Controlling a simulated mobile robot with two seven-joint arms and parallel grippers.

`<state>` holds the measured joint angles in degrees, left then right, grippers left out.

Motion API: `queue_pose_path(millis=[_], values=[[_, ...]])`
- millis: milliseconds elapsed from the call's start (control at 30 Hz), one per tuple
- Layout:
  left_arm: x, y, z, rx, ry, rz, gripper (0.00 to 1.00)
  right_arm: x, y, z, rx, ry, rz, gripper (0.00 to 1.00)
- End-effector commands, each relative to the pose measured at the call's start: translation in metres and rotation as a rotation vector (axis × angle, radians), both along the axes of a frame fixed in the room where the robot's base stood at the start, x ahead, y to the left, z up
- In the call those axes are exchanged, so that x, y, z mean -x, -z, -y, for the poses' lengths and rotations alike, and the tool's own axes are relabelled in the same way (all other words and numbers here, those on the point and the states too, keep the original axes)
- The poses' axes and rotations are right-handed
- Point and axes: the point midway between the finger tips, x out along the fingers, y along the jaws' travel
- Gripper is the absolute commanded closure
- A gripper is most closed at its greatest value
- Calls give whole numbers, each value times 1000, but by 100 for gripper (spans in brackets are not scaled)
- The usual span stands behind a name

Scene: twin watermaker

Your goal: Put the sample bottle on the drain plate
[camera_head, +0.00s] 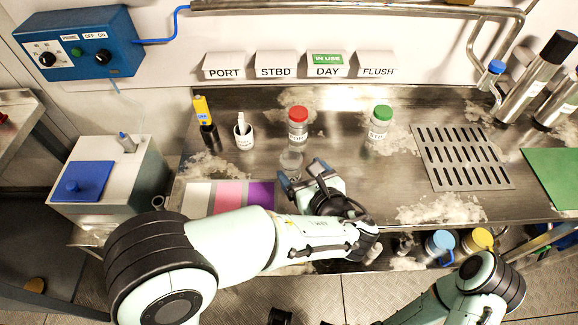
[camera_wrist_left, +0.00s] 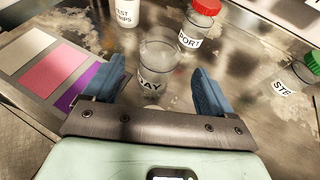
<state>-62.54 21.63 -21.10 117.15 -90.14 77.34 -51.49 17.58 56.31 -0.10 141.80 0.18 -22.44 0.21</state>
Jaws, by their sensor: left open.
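A clear bottle marked DAY (camera_wrist_left: 157,66), which looks like the sample bottle, stands upright on the steel bench. In the head view its clear top (camera_head: 291,160) shows just beyond my left gripper (camera_head: 303,174). The left gripper is open, and in the wrist view its blue fingers (camera_wrist_left: 155,88) are on either side of the bottle's near side, with gaps visible. The slotted drain plate (camera_head: 462,157) lies empty on the right of the bench. My right arm shows at the lower right; its gripper is out of view.
A red-capped PORT bottle (camera_head: 298,125) stands close behind the DAY bottle. A green-capped STBD bottle (camera_head: 380,125) stands between it and the plate. A test-strip cup (camera_head: 243,135) and yellow-topped meter (camera_head: 205,122) are at left. Metal cylinders (camera_head: 530,80) are behind the plate.

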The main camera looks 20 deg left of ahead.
Motion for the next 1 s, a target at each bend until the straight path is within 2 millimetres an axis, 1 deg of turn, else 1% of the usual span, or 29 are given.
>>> queue_pose_path(millis=[33,100,367,600,733,933,967,1000], values=[[-6,5,-6,-1,-4,-2,15,0,1,0,0,0,1,100],[-13,8,-11,1,-2,-1,15,0,2,0,0,0,2,100],[-28,14,-23,2,-4,0,15,-1,3,0,1,1,5,100],[-54,26,-44,1,-4,-1,15,-2,6,0,1,1,9,100],[-59,28,-48,3,-2,0,15,-2,6,0,1,1,11,100],[-59,28,-48,3,-2,0,15,-2,6,0,1,1,11,100],[-59,28,-48,3,-2,0,25,-2,6,0,1,1,11,100],[-59,28,-47,3,-2,0,38,-2,6,0,1,1,11,100]])
